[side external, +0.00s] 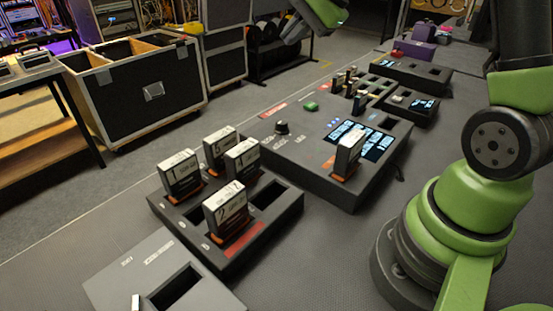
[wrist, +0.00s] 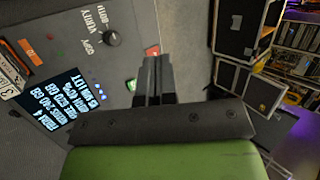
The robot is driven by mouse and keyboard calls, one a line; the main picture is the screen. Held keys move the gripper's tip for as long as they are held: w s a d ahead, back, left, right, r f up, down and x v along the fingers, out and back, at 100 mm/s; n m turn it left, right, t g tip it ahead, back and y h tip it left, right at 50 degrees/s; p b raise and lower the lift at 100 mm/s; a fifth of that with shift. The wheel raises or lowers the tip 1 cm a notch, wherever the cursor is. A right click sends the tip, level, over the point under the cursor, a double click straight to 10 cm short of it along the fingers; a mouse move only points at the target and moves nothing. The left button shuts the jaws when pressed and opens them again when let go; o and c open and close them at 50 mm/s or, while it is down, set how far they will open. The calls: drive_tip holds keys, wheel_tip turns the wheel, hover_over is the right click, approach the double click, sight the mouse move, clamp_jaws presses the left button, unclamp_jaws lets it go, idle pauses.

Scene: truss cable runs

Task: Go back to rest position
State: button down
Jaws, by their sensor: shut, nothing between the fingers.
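My gripper (wrist: 153,62) shows in the wrist view with its two dark fingers together and nothing between them. It is above the edge of the grey console, clear of the cartridges. The console (side external: 300,158) has a knob (side external: 282,127), a green button (side external: 311,106) and a lit screen (side external: 378,146). A white-labelled cartridge (side external: 348,155) stands upright in it. The knob (wrist: 112,38) and screen (wrist: 72,103) also show in the wrist view.
A rack (side external: 262,238) holds several upright cartridges and has empty slots. A grey box (side external: 125,283) with an open slot is at the front. More small devices (side external: 412,74) stand at the back. Black flight cases (side external: 150,100) stand on the floor at the left.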

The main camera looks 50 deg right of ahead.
drive_tip(key=s+a+r+n, duration=0.5)
drive_tip(key=s+a+n, duration=0.1)
drive_tip(key=s+a, duration=0.3)
drive_tip(key=s+a+n+h, duration=0.1)
drive_tip(key=s+a+n, duration=0.2)
drive_tip(key=s, duration=1)
drive_tip(key=f+n, duration=0.1)
drive_tip(key=n, duration=0.2)
drive_tip(key=shift+a+n, duration=0.2)
drive_tip(key=shift+n, duration=0.1)
